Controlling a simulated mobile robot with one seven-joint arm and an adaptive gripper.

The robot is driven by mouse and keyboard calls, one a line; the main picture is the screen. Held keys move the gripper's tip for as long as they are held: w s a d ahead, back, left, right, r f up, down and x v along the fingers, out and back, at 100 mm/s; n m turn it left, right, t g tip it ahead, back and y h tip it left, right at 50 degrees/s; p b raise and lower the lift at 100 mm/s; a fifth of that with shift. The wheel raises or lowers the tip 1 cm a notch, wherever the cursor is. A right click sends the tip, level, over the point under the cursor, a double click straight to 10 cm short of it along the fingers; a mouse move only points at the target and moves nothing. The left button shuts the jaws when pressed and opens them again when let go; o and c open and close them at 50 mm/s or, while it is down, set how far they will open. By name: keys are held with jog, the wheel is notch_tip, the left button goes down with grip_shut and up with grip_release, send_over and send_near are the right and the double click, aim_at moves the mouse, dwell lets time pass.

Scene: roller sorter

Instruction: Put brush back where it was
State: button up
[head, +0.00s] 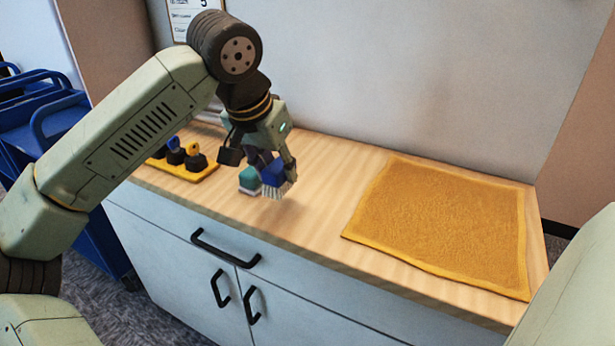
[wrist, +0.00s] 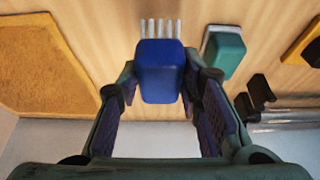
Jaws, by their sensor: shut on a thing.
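A blue brush (head: 273,174) with pale bristles is held in my gripper (head: 273,168). In the wrist view the blue brush (wrist: 161,72) sits between the two fingers of my gripper (wrist: 160,85), bristles pointing away from the palm. In the head view its bristles point down, and it seems to hang a little above the counter.
The wooden counter (head: 315,215) has an ochre mat (head: 440,220) on its right half. A yellow tray (head: 185,168) with several dark-based pieces stands at the left. Bare wood lies between my gripper and the mat. A wall rises behind; blue carts (head: 45,115) stand at far left.

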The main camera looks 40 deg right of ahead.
jog(key=s+d, duration=0.1)
jog(key=d, duration=0.1)
jog(key=s+d, duration=0.1)
jog(key=d, duration=0.1)
jog(key=shift+s+f+p, duration=0.15)
jog(key=shift+s+p, duration=0.05)
jog(key=shift+p, duration=0.2)
jog(key=shift+s+d, duration=0.35)
jog(key=shift+d, duration=0.05)
notch_tip(320, 180, down, 3)
jog(key=shift+r+p, duration=0.1)
jog(key=shift+p, duration=0.5)
jog(key=shift+f, duration=0.45)
jog(key=shift+w+a+f, duration=0.1)
jog(key=shift+f, duration=0.05)
jog(key=o, duration=1.1)
